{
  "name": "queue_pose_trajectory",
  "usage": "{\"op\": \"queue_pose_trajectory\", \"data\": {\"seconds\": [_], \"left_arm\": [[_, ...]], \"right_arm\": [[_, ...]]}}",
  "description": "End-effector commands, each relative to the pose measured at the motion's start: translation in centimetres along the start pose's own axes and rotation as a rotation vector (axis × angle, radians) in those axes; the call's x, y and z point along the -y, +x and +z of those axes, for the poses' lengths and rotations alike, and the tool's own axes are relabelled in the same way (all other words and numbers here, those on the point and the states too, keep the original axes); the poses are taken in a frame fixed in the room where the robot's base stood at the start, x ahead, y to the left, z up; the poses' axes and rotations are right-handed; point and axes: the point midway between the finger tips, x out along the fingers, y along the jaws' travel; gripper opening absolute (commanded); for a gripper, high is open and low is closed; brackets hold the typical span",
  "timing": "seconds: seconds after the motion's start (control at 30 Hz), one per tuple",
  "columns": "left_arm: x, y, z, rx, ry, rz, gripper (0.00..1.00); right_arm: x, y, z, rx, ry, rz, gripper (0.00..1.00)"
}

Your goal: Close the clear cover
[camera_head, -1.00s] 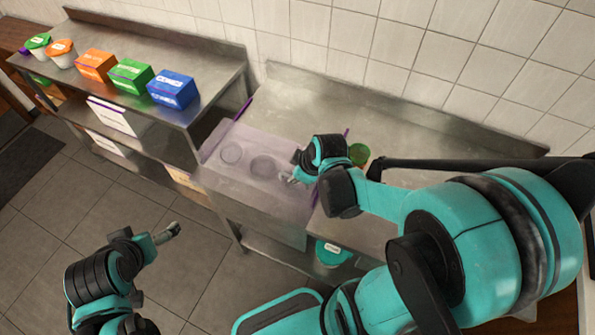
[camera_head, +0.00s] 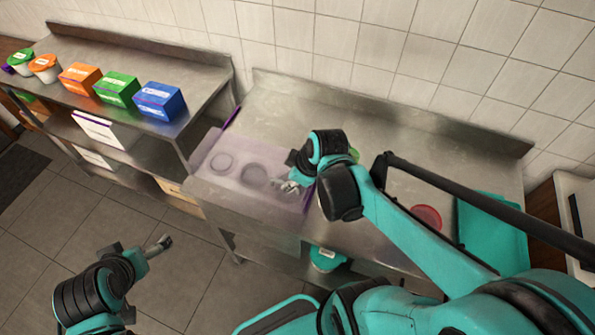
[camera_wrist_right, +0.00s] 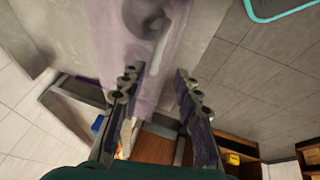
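The clear cover (camera_head: 231,181) is a see-through, purple-tinted sheet over the metal counter, left of my right gripper. Two dark round shapes show through it, and it looks nearly flat, though I cannot tell if it is fully down. It also shows in the right wrist view (camera_wrist_right: 110,40), beyond the fingertips. My right gripper (camera_head: 288,187) is at the cover's right side; its fingers stand apart with nothing gripped between them in the right wrist view (camera_wrist_right: 157,78). My left gripper (camera_head: 165,242) is over the floor, away from the counter; its finger gap is unclear.
Orange (camera_head: 80,78), green (camera_head: 117,89) and blue (camera_head: 160,101) boxes and lidded cups (camera_head: 44,67) stand on the left shelf. A red round item (camera_head: 426,216) and a teal tray (camera_head: 492,232) are on the right counter. A tiled wall runs behind.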

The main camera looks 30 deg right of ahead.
Motion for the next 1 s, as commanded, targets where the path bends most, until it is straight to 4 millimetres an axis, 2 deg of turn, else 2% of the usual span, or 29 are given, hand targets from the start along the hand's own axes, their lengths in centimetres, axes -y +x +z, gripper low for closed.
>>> {"op": "queue_pose_trajectory", "data": {"seconds": [0.2,0.4,0.6,1.0], "left_arm": [[0.0,0.0,0.0,0.0,0.0,0.0,0.98],[0.0,0.0,0.0,0.0,0.0,0.0,0.98],[0.0,0.0,0.0,0.0,0.0,0.0,0.98],[0.0,0.0,0.0,0.0,0.0,0.0,0.98]], "right_arm": [[0.1,-3.7,0.0,0.0,0.002,-0.001,0.33],[0.1,-5.8,0.0,0.0,0.001,-0.002,0.33],[0.1,-6.5,0.0,0.0,0.001,-0.002,0.33],[0.1,-6.5,0.0,-0.001,0.0,-0.001,0.33]]}}
